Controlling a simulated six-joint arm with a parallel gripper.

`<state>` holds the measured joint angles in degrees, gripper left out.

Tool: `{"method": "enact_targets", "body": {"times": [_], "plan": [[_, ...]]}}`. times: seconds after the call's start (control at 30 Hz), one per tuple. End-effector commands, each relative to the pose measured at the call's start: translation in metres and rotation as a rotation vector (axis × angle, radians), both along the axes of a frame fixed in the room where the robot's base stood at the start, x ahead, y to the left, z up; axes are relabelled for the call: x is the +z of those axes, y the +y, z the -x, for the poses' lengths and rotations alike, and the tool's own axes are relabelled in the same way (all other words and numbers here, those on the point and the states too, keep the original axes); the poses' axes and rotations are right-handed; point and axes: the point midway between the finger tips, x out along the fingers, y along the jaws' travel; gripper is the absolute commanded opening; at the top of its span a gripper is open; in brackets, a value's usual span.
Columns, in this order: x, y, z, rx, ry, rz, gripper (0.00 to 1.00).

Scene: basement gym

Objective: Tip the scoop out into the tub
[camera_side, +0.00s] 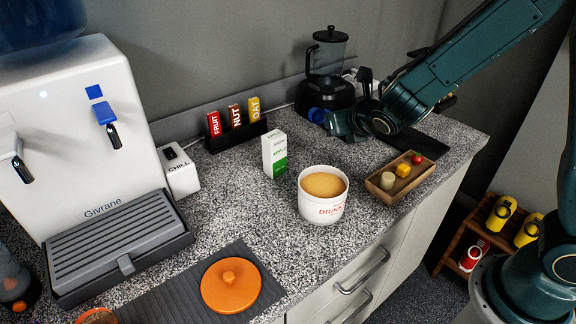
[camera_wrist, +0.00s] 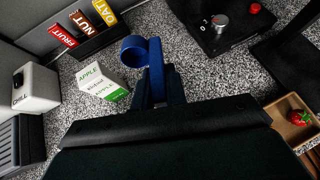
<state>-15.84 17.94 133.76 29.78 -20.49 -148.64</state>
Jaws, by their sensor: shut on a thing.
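The blue scoop (camera_wrist: 135,49) is held by its handle in my gripper (camera_wrist: 160,92), which is shut on it. In the side view the scoop (camera_side: 318,115) is a small blue shape at the tip of my gripper (camera_side: 334,121), in front of the blender and behind the tub. Whether anything is in the scoop cannot be told. The white tub (camera_side: 322,208) stands open and upright on the counter, with tan powder (camera_side: 323,185) inside. The tub is out of the wrist view.
A green-and-white apple carton (camera_side: 274,154) stands left of and behind the tub. A wooden tray (camera_side: 387,190) with small food pieces is to its right. The blender (camera_side: 327,70) is behind. The orange lid (camera_side: 230,285) lies on a dark mat; a dispenser (camera_side: 110,150) fills the left.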

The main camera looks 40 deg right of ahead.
Motion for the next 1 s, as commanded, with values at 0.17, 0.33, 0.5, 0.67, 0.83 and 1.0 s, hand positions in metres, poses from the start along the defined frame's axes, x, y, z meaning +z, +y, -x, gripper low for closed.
{"method": "enact_targets", "body": {"times": [0.17, 0.33, 0.5, 0.67, 0.83, 1.0], "plan": [[0.002, -0.001, -0.001, 0.005, 0.012, -0.005, 0.0], [-0.004, 0.004, -0.002, -0.03, 0.045, -0.015, 0.0], [-0.01, 0.011, -0.003, -0.071, 0.084, -0.031, 0.0], [-0.015, 0.02, -0.003, -0.122, 0.132, -0.053, 0.0], [-0.02, 0.034, -0.002, -0.2, 0.206, -0.092, 0.0], [-0.022, 0.048, -0.001, -0.283, 0.282, -0.142, 0.0]]}}
